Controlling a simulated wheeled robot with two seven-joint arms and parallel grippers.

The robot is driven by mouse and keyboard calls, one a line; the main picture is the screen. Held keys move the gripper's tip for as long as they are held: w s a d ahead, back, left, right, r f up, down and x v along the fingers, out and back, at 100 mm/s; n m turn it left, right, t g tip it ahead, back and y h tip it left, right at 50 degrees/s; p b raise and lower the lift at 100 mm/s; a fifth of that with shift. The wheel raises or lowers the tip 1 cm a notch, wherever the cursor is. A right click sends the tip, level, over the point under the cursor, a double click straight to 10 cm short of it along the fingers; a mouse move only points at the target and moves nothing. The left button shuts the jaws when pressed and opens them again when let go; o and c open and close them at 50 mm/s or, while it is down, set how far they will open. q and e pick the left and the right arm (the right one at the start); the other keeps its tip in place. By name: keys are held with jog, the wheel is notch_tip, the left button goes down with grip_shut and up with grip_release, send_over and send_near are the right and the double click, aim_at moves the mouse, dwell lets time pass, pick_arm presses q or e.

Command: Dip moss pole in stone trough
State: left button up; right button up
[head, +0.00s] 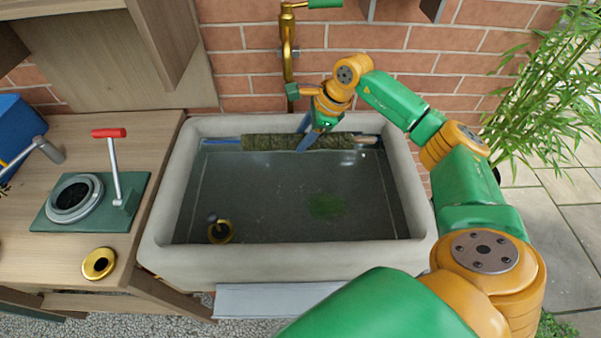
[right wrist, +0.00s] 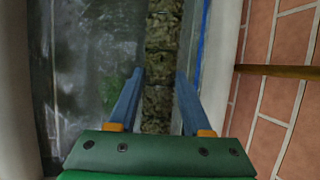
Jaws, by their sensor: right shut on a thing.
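The moss pole (head: 270,142) is a rough, green-brown rod. It lies level along the back wall inside the pale stone trough (head: 425,225), close to the dark water (head: 270,185); I cannot tell how deep it sits. My right gripper (head: 311,137) reaches down from above, shut on the pole near its middle, with its blue fingers on either side. In the right wrist view, the moss pole (right wrist: 163,50) runs between the fingers of my right gripper (right wrist: 158,90). The fingers hide part of the pole. My left gripper is not in view.
A brass tap (head: 288,60) stands on the brick wall behind the trough. A wooden bench (head: 100,140) at left holds a red-handled lever device (head: 115,190) and a brass ring (head: 98,263). A brass fitting (head: 221,232) shows at the trough's front left. Bamboo (head: 545,80) grows at right.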

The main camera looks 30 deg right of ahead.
aim_at(297, 135)
dwell(0.5)
notch_tip(297, 135, up, 3)
jog(key=p, duration=0.2)
jog(key=shift+r+p, duration=0.15)
jog(key=shift+p, duration=0.25)
